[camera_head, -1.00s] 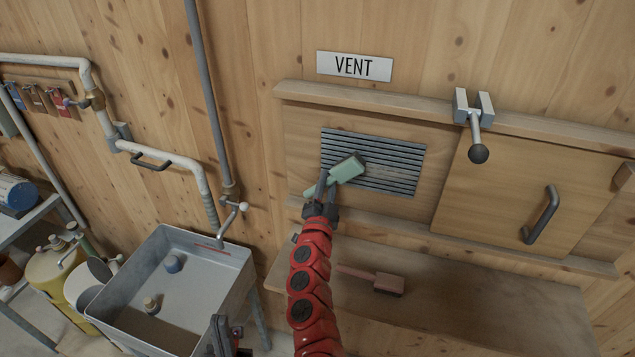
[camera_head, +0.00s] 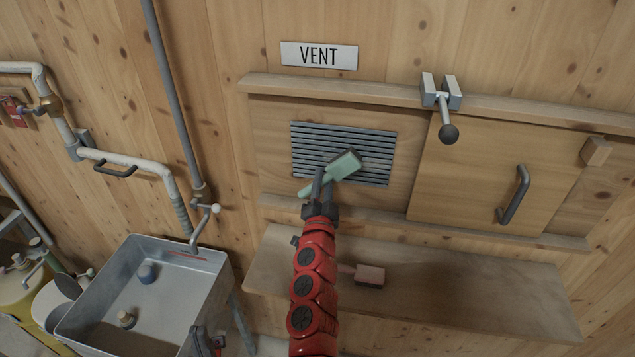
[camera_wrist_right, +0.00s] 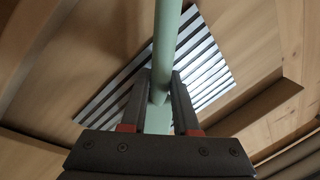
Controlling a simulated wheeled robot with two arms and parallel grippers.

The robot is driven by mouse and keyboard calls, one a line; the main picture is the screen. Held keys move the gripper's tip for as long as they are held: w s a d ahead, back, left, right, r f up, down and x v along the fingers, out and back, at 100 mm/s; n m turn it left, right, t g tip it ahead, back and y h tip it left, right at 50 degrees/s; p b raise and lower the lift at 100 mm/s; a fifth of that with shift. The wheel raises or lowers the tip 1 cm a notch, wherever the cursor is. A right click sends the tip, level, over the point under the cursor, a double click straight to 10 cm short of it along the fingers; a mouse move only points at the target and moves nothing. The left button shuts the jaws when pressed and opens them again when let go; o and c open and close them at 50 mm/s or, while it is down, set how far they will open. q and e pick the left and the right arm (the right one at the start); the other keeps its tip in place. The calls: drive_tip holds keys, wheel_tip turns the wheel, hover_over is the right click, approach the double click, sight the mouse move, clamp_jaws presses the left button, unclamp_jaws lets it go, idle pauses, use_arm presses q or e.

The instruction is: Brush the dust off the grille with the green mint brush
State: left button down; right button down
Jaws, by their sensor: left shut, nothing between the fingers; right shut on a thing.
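The mint green brush (camera_head: 343,167) is in my right gripper (camera_head: 320,187), held by its handle in front of the grille. Its head overlaps the lower middle of the grille in the head view; I cannot tell whether the bristles touch. The grille (camera_head: 378,150) is a slatted metal panel in the wooden wall, under the VENT sign (camera_head: 319,56). In the right wrist view the brush handle (camera_wrist_right: 166,45) runs up between the fingers, with the grille slats (camera_wrist_right: 205,70) behind. No dust is clearly visible. My left gripper (camera_head: 205,343) is at the bottom edge, partly cut off.
A pink-red brush (camera_head: 369,276) lies on the wooden shelf (camera_head: 460,300) below the grille. A sliding panel with a dark handle (camera_head: 514,194) and a metal clamp with a knob (camera_head: 448,133) are to the right. A grey sink (camera_head: 190,300) stands at lower left.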

drive_tip(key=shift+s+d+b, duration=0.2)
drive_tip(key=shift+d, duration=0.45)
drive_tip(key=shift+s+d+b, duration=0.15)
drive_tip(key=shift+d+b, duration=0.05)
drive_tip(key=shift+d, duration=0.45)
drive_tip(key=shift+s+d+b, duration=0.25)
drive_tip(key=shift+d+b, duration=0.1)
drive_tip(key=shift+d, duration=0.35)
drive_tip(key=shift+s+d+f+b, duration=0.1)
drive_tip(key=shift+s+d+b, duration=0.15)
drive_tip(key=shift+d, duration=0.55)
drive_tip(key=shift+s+d+r+b, duration=0.1)
drive_tip(key=shift+s+d+b, duration=0.1)
drive_tip(key=shift+d+b, duration=0.4)
drive_tip(key=shift+s+d+f+b, duration=0.1)
drive_tip(key=shift+s+d, duration=0.1)
drive_tip(key=shift+d, duration=0.75)
drive_tip(key=shift+s+d, duration=0.15)
drive_tip(key=shift+d, duration=0.35)
